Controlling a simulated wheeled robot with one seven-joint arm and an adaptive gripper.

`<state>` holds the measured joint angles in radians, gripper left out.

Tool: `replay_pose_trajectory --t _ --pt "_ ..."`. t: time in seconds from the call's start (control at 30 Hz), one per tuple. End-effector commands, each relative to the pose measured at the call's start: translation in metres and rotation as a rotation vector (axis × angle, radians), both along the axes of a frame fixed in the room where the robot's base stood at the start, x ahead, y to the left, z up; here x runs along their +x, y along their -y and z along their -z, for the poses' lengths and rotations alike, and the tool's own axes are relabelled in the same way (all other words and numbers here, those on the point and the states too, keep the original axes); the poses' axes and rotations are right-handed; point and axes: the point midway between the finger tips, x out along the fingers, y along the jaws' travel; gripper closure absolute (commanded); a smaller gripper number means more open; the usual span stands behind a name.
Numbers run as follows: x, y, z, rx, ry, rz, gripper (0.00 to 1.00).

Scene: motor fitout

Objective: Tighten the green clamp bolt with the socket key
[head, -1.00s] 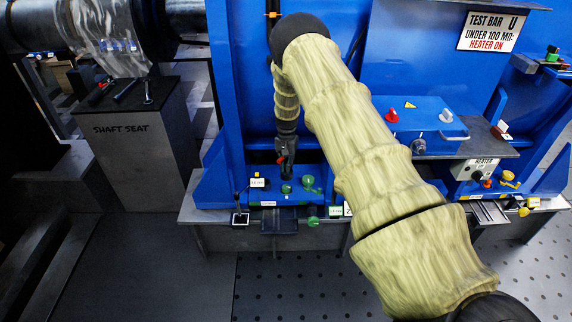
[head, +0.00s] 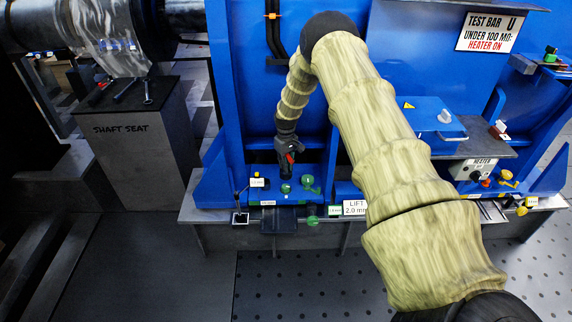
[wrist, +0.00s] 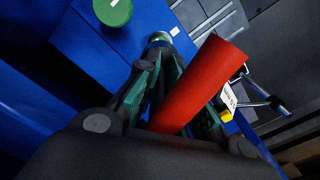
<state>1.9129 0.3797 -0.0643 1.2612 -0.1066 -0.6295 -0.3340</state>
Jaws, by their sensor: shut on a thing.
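My gripper (wrist: 165,95) is shut on a red cylindrical handle (wrist: 205,80), which I take to be the socket key. In the head view my gripper (head: 287,166) points down, close over the blue base block (head: 262,196), and a small red part shows at it. A metal round end (wrist: 157,40) shows just beyond the fingertips in the wrist view; I cannot tell whether it is the key or a bolt. Green round heads (head: 286,188) stand on the block beside the gripper, and one green cap (wrist: 113,11) is near in the wrist view. The key's lower end is hidden.
A small black post (head: 240,217) with a tag stands left of the block. A blue box with a handle (head: 428,114) and the heater unit (head: 473,171) are to the right. The blue upright wall (head: 245,80) rises behind my arm. The shaft seat stand (head: 140,150) is at left.

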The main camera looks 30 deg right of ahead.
Motion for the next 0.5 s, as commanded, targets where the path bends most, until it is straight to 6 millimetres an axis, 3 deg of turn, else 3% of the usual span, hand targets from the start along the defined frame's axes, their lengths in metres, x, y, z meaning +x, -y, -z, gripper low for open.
replay_pose_trajectory --t 0.33,0.5 --pt "0.001 0.000 -0.001 0.001 0.003 -0.368 1.00" --pt "0.000 0.000 0.017 0.000 0.000 -0.374 1.00"
